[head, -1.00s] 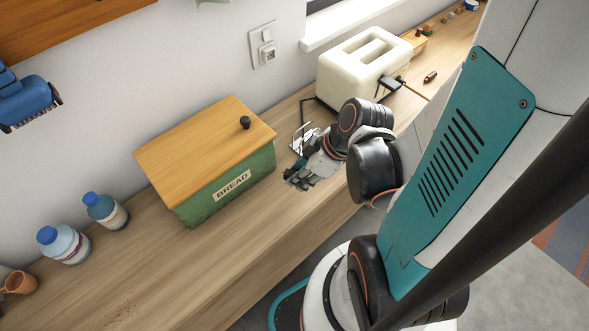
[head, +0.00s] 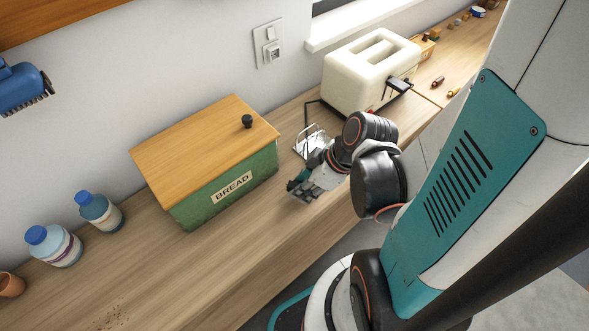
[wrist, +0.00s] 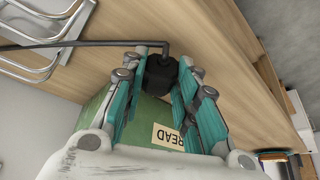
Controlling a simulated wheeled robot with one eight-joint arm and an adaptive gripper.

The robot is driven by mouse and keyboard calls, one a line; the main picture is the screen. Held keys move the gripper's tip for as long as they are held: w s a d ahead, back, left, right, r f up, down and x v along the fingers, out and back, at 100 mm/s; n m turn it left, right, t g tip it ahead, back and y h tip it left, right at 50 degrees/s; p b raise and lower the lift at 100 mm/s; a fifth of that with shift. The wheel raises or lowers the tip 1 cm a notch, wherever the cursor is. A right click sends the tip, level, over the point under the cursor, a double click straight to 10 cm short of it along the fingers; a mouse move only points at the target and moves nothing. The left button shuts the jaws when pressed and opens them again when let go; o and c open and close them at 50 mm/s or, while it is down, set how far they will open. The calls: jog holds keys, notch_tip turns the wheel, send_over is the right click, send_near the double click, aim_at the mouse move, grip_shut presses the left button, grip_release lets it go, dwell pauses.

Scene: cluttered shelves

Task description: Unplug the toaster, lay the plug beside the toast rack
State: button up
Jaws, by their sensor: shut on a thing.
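The black plug (wrist: 161,74) is between the fingertips of my gripper (wrist: 166,62) in the wrist view, its cable running off to the left. My gripper is shut on it. In the head view my gripper (head: 303,187) is low over the counter, in front of the wire toast rack (head: 312,142) and right of the bread bin; I cannot make out the plug there. The rack also shows in the wrist view (wrist: 45,25), apart from the plug, with the cable crossing it. The cream toaster (head: 371,72) stands behind. The wall socket (head: 268,46) has no plug in it.
The green bread bin (head: 225,190) with a wooden lid stands left of my gripper. Two blue-capped bottles (head: 100,213) are further left. Small items lie beyond the toaster.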

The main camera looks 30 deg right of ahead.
jog(key=shift+f, duration=0.25)
jog(key=shift+f+b, duration=0.35)
jog(key=shift+b, duration=0.2)
jog(key=shift+f+b, duration=0.45)
jog(key=shift+b, duration=0.05)
jog(key=o, duration=1.1)
jog(key=shift+o, duration=0.2)
notch_tip(320, 180, up, 7)
jog(key=p, duration=0.7)
jog(key=shift+w+d, duration=0.1)
jog(key=shift+w, duration=0.05)
jog(key=w+d+r+m+p, duration=0.2)
jog(key=w+d+r+p, duration=0.1)
jog(key=w, duration=0.4)
jog(key=w+d+r+m+h+p, duration=0.1)
jog(key=w+d+r+p, duration=0.3)
jog(key=w, duration=0.3)
jog(key=w+d+r+m+t+h+p, duration=0.1)
jog(key=w+d+r+m+p, duration=0.1)
jog(key=w+p, duration=0.3)
jog(key=w+d+r, duration=0.1)
jog(key=w, duration=0.1)
jog(key=shift+w+d+r+m, duration=0.2)
jog(key=shift+w+r+m, duration=0.1)
jog(key=shift+w, duration=0.05)
